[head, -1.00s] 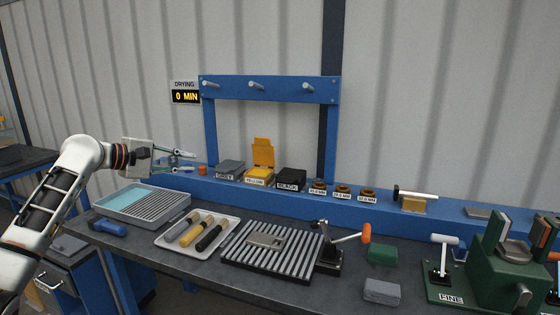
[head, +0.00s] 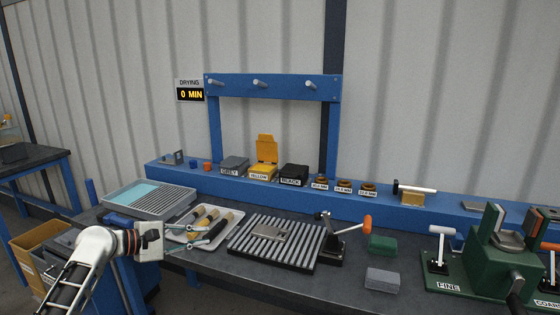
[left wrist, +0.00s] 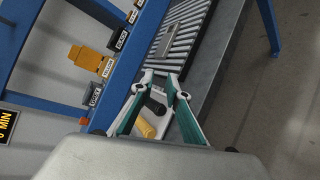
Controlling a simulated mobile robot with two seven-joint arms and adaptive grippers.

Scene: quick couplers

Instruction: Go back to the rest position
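My left gripper (head: 203,236) is at the front left of the bench in the head view, over the near side of the white tray (head: 233,216). Its two fingers are spread with a gap between them and nothing held; the left wrist view (left wrist: 160,84) also shows them apart. Beyond the fingers in that view are a black-handled tool (left wrist: 154,107) and a yellow-handled tool (left wrist: 145,129). The gripper and its fingers hide part of the tray in the head view. My right gripper is not in view.
A slatted black rack (head: 262,255) with a flat metal plate (head: 268,231) lies right of the tray. A blue-and-grey drip basin (head: 147,199) is behind the gripper. A blue peg frame (head: 270,88) stands at the back. Green vises stand at the right.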

